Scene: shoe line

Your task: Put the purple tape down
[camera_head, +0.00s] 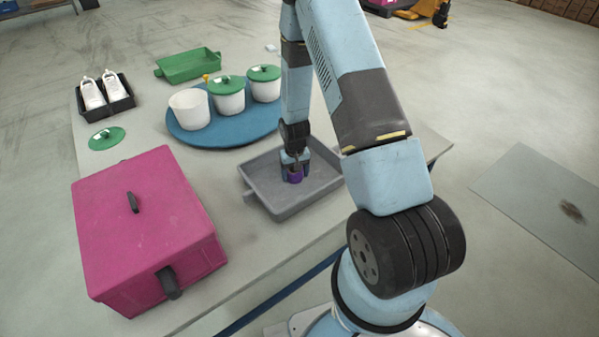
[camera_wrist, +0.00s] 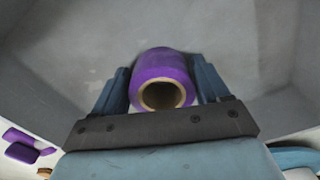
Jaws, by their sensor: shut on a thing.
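The purple tape (camera_wrist: 162,80) is a roll with a tan cardboard core, seen end-on in the wrist view. My gripper (camera_wrist: 163,88) is shut on it, with one blue finger on each side. In the head view my gripper (camera_head: 295,165) points down inside the grey tray (camera_head: 262,193), and a bit of the purple tape (camera_head: 295,177) shows between the fingers. The tape is low over the tray floor. I cannot tell whether it touches the floor.
A magenta box (camera_head: 150,225) with dark handles stands at the left front. A blue round board (camera_head: 195,136) carries white pots, two with green lids. A loose green lid (camera_head: 107,138), a black tray with white shoes (camera_head: 105,100) and a green tray (camera_head: 188,66) lie farther back.

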